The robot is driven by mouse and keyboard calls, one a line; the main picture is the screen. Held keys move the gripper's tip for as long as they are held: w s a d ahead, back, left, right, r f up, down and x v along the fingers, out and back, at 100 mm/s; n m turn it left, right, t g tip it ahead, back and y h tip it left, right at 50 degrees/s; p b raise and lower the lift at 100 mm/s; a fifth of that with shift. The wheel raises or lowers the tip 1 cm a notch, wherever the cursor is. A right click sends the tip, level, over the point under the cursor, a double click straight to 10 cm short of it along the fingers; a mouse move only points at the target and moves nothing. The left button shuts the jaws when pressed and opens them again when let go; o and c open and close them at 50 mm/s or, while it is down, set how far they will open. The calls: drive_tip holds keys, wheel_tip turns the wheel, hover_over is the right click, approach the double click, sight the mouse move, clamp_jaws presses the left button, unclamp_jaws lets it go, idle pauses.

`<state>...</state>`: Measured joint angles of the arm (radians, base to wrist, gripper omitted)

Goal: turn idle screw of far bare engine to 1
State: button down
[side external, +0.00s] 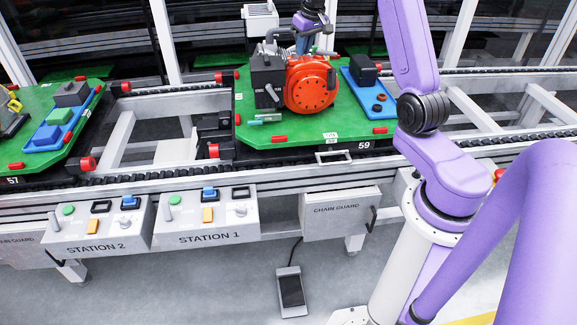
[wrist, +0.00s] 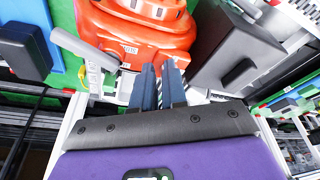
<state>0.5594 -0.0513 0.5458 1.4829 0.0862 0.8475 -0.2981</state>
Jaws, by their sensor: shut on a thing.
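The engine (side external: 311,83) has a round orange-red cover and a dark box at its left. It stands on the green pallet marked 59 (side external: 355,138). My gripper (side external: 304,42) reaches down behind the engine in the side view, its fingertips hidden there. In the wrist view its two dark blue fingers (wrist: 160,72) are close together against the engine's orange-red body (wrist: 135,30), shut on the idle screw. The screw itself is almost wholly hidden between the fingertips. Its setting cannot be read.
A grey lever-like part (wrist: 82,46) sticks out left of the fingers, and the dark box (wrist: 238,55) stands close on the right. A blue tray (side external: 369,95) lies beside the engine. Another pallet marked 57 (side external: 38,163) stands at left, with the control boxes (side external: 205,217) in front.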

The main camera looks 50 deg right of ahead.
drive_tip(key=shift+s+d+f, duration=0.35)
drive_tip(key=shift+s+f, duration=0.2)
drive_tip(key=shift+s, duration=0.15)
drive_tip(key=shift+r, duration=0.15)
wheel_tip(320, 180, up, 6)
drive_tip(key=shift+w+a, duration=0.25)
